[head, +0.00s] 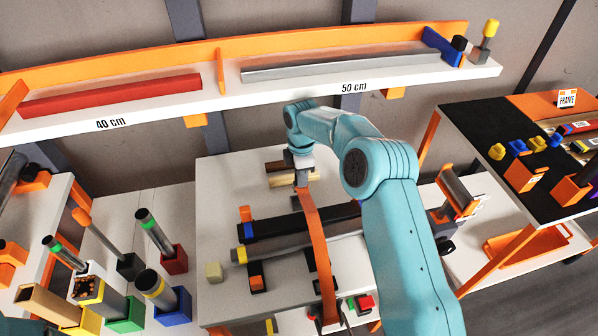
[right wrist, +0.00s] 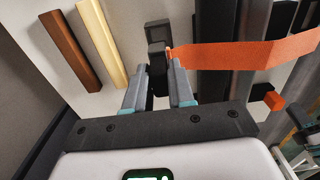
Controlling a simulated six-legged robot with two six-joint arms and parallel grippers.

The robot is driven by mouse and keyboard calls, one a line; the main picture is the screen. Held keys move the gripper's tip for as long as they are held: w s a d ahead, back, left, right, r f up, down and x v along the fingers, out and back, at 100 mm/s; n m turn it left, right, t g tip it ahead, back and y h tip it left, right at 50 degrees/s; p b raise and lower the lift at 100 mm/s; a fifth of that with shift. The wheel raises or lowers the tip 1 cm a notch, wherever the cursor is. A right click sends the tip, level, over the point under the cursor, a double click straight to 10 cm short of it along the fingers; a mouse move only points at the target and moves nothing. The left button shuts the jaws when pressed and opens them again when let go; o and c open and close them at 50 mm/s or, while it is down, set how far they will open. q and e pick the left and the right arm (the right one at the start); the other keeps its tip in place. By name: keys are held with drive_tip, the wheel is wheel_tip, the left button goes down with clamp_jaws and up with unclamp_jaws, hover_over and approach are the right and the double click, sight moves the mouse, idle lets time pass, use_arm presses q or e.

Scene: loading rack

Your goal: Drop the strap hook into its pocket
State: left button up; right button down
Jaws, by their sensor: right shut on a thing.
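My right gripper (head: 302,181) is at the back of the white table, at the upper end of an orange strap (head: 317,240). In the right wrist view its fingers (right wrist: 157,68) are shut on the dark strap hook (right wrist: 157,58), with the strap (right wrist: 235,55) running off to the right from it. A dark grey block (right wrist: 157,31), possibly the pocket, lies just beyond the hook; I cannot tell whether they touch. In the head view the gripper hides the hook. My left gripper is not in view.
The strap crosses over a black bar (head: 285,226) and a grey bar (head: 290,249) on the table. A brown bar (right wrist: 70,50) and a pale wooden bar (right wrist: 102,44) lie left of the hook. A shelf (head: 230,90) runs behind; coloured holders with tubes stand at left.

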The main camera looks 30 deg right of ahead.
idle(0.3)
drive_tip(key=shift+f, duration=0.2)
drive_tip(key=shift+s+f+b, duration=0.1)
drive_tip(key=shift+f+b, duration=0.6)
drive_tip(key=shift+f, duration=0.1)
drive_tip(key=shift+f+b, duration=1.85)
drive_tip(key=shift+f, duration=1)
drive_tip(key=c, duration=0.9)
unclamp_jaws()
